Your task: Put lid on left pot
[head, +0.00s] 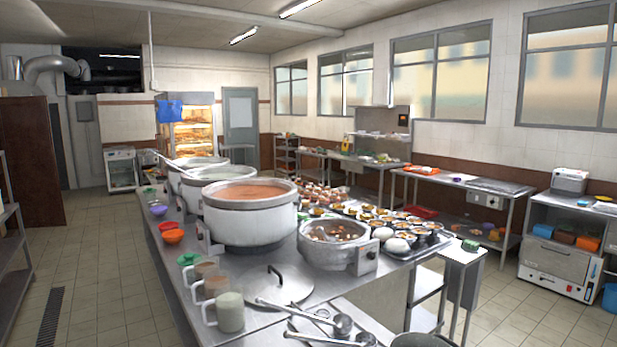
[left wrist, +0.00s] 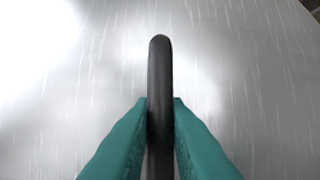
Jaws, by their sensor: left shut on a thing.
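In the left wrist view, my left gripper (left wrist: 160,105) is shut on the black handle (left wrist: 160,70) of a lid (left wrist: 235,75) with a shiny brushed-metal surface. What lies beneath this lid is hidden. Neither gripper shows in the head view. A large light-metal pot (head: 250,226) of orange-brown congee stands uncovered at the left, with a smaller open pot (head: 338,256) of chunky brown food to its right. Another round metal lid (head: 290,291) with a dark handle lies flat on the counter in front, with no gripper on it.
Two more large pots (head: 213,187) stand behind the large one along the steel counter (head: 182,285). Several mugs (head: 230,312) stand left of the counter lid, and ladles (head: 342,325) lie in front. Bowls and a tray of food crowd the back right. The tiled floor at left (head: 110,285) is clear.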

